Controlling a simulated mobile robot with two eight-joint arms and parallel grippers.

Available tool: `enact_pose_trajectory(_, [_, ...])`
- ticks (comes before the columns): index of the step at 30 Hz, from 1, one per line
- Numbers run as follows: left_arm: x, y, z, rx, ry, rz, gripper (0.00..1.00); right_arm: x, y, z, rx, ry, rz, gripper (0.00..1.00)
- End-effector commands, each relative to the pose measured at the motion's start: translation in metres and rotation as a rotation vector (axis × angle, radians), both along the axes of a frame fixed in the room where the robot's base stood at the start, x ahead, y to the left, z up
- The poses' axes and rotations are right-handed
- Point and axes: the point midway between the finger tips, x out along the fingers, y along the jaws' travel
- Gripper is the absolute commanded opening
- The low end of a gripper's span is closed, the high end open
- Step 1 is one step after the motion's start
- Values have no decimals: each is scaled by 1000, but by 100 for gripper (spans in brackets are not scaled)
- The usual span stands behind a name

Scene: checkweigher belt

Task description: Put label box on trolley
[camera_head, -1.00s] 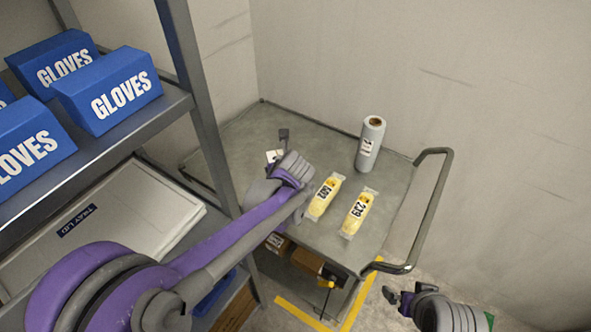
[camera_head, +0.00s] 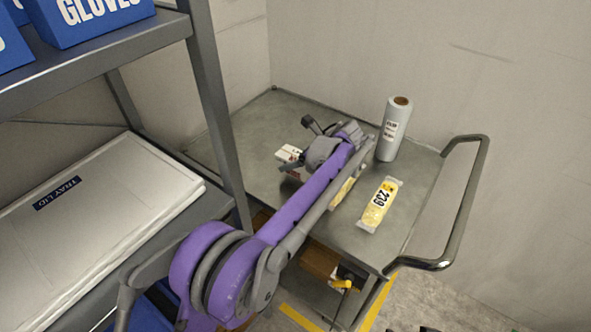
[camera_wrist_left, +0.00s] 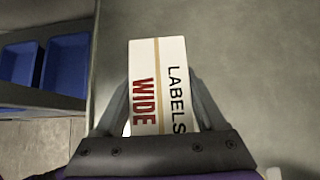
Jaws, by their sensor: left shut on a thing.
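The label box (camera_head: 289,154) is a small white carton with red and dark print over the left part of the trolley (camera_head: 250,130), a grey flat deck. In the left wrist view the box (camera_wrist_left: 158,75) reads "WIDE LABELS" and sits between the two fingers. My left gripper (camera_head: 298,163) is shut on it, with the arm reaching across the trolley's near edge. I cannot tell whether the box touches the deck. Only small dark parts, likely of my right gripper (camera_head: 425,329), show at the bottom edge of the head view.
A film roll (camera_head: 394,129) stands at the trolley's back right. A yellow pack marked 239 (camera_head: 379,205) lies in front; another pack (camera_head: 343,191) is partly behind my arm. A dark item (camera_head: 310,124) is behind the box. A shelf post (camera_head: 216,115) stands left of the trolley.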

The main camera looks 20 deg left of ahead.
Motion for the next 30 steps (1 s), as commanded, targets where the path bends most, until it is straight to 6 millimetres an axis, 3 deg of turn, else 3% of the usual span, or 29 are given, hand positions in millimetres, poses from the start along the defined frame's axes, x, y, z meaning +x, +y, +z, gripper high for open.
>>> enact_pose_trajectory(10, [0, 0, -39, 0, 0, -1, 0, 0, 0, -6, 0, 2, 0, 100])
enact_pose_trajectory(20, [0, 0, -42, 0, 0, -1, 0, 0, 0, -8, 0, 2, 0, 100])
enact_pose_trajectory(21, [0, 0, -43, 0, 0, -1, 74, 0, 0, -8, 0, 3, 0, 100])
enact_pose_trajectory(25, [0, 0, -42, 0, 0, -1, 97, 0, 0, -7, 0, 2, 0, 100])
enact_pose_trajectory(30, [0, 0, -42, 0, 0, -1, 100, 0, 0, -7, 0, 2, 0, 100])
